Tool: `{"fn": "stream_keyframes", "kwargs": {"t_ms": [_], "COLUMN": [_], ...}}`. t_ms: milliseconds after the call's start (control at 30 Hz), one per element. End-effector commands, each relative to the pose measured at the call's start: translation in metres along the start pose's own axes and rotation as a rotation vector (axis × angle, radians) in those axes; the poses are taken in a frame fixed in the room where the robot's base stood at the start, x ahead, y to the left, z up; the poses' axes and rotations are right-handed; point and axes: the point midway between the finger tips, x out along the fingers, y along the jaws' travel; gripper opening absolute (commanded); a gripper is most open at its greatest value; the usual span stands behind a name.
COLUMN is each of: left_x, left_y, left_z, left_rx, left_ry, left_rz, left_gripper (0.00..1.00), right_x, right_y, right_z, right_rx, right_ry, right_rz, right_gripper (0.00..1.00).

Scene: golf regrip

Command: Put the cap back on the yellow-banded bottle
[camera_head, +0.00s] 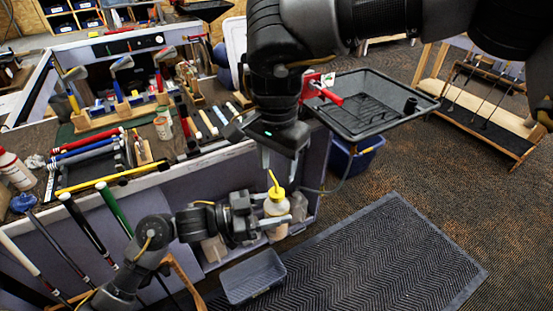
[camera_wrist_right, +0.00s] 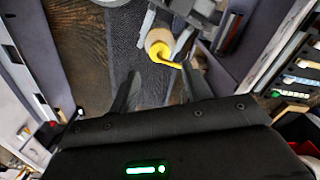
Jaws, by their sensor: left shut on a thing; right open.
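The pale bottle (camera_head: 276,209) stands upright, held in front of the bench by my left gripper (camera_head: 272,222), which is shut around its body. A yellow cap (camera_head: 277,192) with a bent spout sits at the top of the bottle; I cannot tell how tightly it is seated. My right gripper (camera_head: 279,167) points down just above the spout, open and empty. In the right wrist view, the yellow cap (camera_wrist_right: 160,50) and the bottle below it lie just beyond the open fingers (camera_wrist_right: 160,84). A yellow band on the bottle cannot be made out.
The bench (camera_head: 115,177) at left holds clubs, grips and a small bottle (camera_head: 163,128). A black tray (camera_head: 370,100) stands behind right. A grey bin (camera_head: 252,276) sits on the floor near a dark mat (camera_head: 380,255).

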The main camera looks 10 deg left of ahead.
Motion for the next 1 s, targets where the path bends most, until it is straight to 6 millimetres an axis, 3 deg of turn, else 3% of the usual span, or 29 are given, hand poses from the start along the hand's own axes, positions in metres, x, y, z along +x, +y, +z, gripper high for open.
{"fn": "stream_keyframes", "kwargs": {"t_ms": [300,500,900,1000], "left_x": [0.000,0.000,0.000,0.000], "left_y": [0.000,0.000,0.000,0.000], "left_z": [0.000,0.000,0.000,0.000], "left_rx": [0.000,0.000,0.000,0.000], "left_ry": [0.001,0.001,0.001,0.001], "left_rz": [0.000,0.000,0.000,0.000], "left_gripper": [0.00,0.00,0.00,0.00], "right_x": [0.047,0.067,0.072,0.072], "right_y": [0.001,0.001,0.000,0.000], "right_z": [0.001,0.000,0.000,0.000], "right_rx": [0.000,0.001,0.001,0.001], "right_ry": [-0.002,-0.001,0.000,0.000], "right_rz": [0.002,0.002,0.000,0.000], "right_gripper": [0.48,0.48,0.48,0.36]}}
